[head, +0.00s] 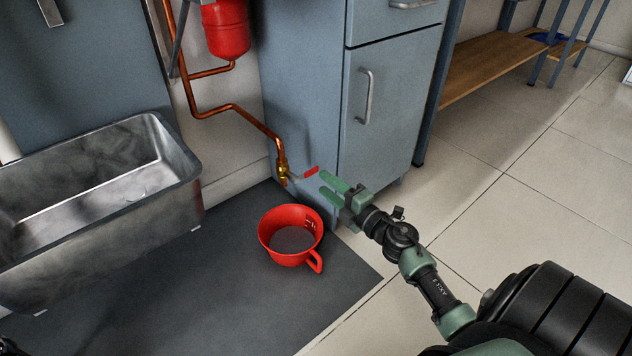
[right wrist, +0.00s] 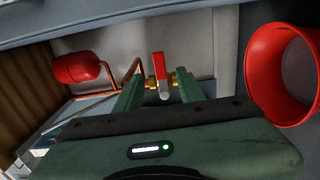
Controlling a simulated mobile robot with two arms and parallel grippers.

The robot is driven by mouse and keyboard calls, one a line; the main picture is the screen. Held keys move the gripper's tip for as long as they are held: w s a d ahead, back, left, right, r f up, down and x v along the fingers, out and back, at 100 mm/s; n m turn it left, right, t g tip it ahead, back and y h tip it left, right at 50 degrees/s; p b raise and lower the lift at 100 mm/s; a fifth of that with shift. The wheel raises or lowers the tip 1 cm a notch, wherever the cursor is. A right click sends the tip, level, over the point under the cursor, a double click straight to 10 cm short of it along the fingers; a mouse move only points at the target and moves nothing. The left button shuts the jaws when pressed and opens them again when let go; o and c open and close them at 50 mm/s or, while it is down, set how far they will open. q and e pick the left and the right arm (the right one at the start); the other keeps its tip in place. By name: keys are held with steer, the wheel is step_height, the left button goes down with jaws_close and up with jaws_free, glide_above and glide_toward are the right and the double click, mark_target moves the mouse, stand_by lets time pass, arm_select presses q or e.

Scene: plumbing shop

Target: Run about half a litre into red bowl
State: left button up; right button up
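No stream shows. The tap's red lever (head: 311,171) sticks out to the right. My right gripper (head: 324,187) is open just right of the lever. In the right wrist view the lever (right wrist: 158,66) shows between the open fingers (right wrist: 160,92), crosswise to the pipe. The bowl (right wrist: 262,75) is at right there. My left gripper is not visible.
A metal trough (head: 100,200) stands at left. A copper pipe (head: 233,106) runs from near the red tank (head: 226,28) to the tap. A blue-grey cabinet (head: 390,110) stands behind the gripper. The dark mat (head: 210,310) is clear in front of the bowl.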

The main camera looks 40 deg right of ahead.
mark_target(312, 173)
steer(key=w+b, duration=0.2)
steer(key=w, duration=0.5)
steer(key=shift+a, duration=0.2)
steer(key=shift+c, duration=0.3)
jaws_close()
stand_by(1.1)
